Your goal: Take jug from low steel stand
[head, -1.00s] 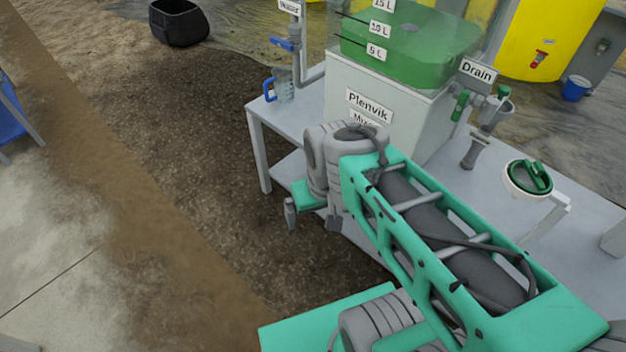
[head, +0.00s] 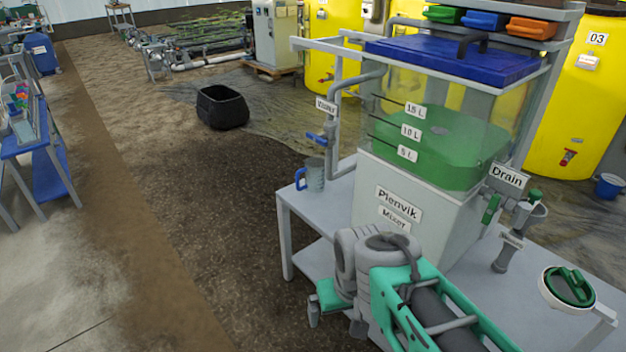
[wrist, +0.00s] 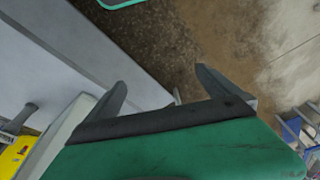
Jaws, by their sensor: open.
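The jug (head: 311,178) is a grey translucent measuring jug with a blue handle on its left side. It stands upright at the left end of the low steel stand (head: 288,202), left of the mixer tank and under the water pipe in the head view. My gripper (head: 332,326) is in front of the stand, lower and nearer than the jug. In the wrist view its two fingers (wrist: 160,88) are spread apart with nothing between them. The jug cannot be made out in the wrist view.
The Plenvik mixer (head: 430,205) with green liquid fills the stand's middle. A black tub (head: 222,107) sits on the soil. The ground left of the stand is clear.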

